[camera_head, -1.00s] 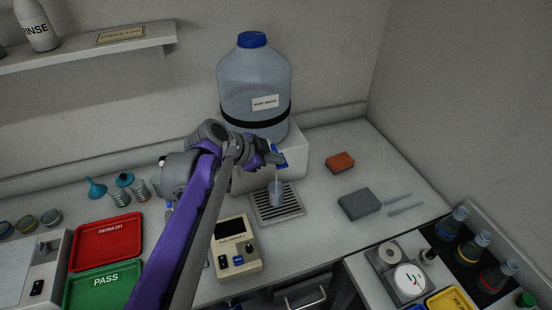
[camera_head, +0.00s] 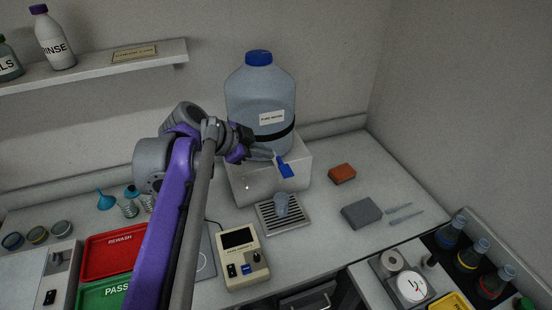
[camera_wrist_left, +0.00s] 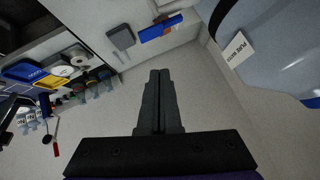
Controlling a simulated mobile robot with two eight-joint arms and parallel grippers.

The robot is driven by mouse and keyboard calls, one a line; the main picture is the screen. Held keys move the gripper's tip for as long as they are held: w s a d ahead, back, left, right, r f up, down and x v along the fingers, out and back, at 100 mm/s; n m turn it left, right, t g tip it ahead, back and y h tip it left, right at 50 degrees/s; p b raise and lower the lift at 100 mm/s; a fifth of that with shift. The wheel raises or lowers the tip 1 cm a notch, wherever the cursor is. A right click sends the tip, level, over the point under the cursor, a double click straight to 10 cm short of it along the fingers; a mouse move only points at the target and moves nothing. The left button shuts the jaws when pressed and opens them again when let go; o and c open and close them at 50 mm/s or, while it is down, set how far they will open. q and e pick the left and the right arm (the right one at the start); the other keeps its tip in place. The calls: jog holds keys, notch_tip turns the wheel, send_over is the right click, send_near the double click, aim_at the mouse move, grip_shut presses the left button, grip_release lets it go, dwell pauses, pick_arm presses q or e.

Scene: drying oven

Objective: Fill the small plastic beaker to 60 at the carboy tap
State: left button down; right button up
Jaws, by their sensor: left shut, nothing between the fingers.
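No stream shows under the tap. My left gripper (camera_head: 272,154) is shut and empty, just left of and above the lever. In the left wrist view the shut fingers (camera_wrist_left: 159,88) point toward the wall, with the blue lever (camera_wrist_left: 160,27) apart from them.
A beige meter (camera_head: 240,257) stands in front of the drip tray. Red and green trays lie at left. An orange sponge (camera_head: 342,173) and a grey block (camera_head: 361,213) lie at right. Coloured bottles stand at far right.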

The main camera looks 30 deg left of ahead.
pick_arm(q)
jog(key=shift+a+v, duration=0.25)
jog(key=shift+v, duration=0.9)
jog(key=s+d+f+n+g+y, duration=0.1)
jog(key=s+d+f+n, duration=0.4)
jog(key=f, duration=0.5)
jog(key=s+d+f+n+g+y, duration=0.2)
jog(key=s+d+f+n, duration=0.2)
jog(key=s+d+f, duration=0.3)
notch_tip(320, 180, down, 4)
jog(key=shift+s+d+f+n+y, duration=0.2)
jog(key=shift+s+d+n+y, duration=0.15)
jog(key=shift+d, duration=0.2)
